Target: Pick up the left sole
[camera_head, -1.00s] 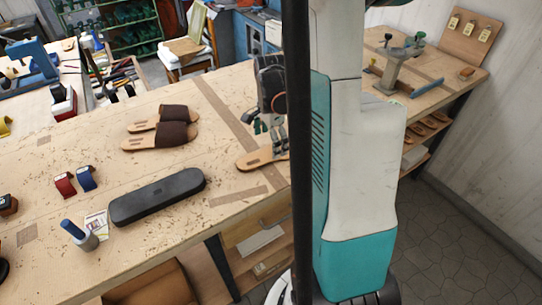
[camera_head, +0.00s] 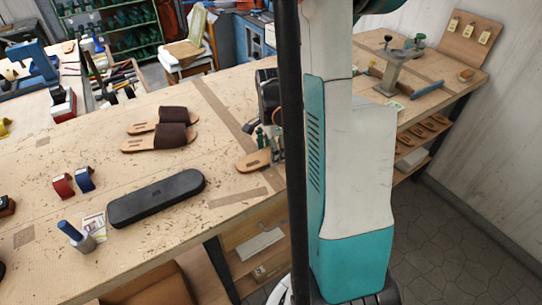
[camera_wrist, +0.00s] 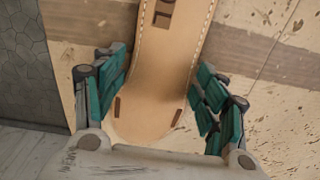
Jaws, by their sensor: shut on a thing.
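A tan sole (camera_head: 252,161) lies on the workbench (camera_head: 215,180), right of the pair of finished sandals. Its right part is hidden behind my gripper (camera_head: 268,142) and my column. In the wrist view the sole (camera_wrist: 160,75) runs between the green-padded fingers of my gripper (camera_wrist: 162,92), with its rounded end toward my palm and a dark rectangular mark farther along. My gripper is shut on the sole across its sides. I cannot tell whether the sole is clear of the bench top.
Two brown-strapped sandals (camera_head: 162,137) lie left of the sole. A black case (camera_head: 157,197) lies in front of them. Several soles (camera_head: 424,130) sit on a shelf under the right bench. My own body blocks the middle of the head view.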

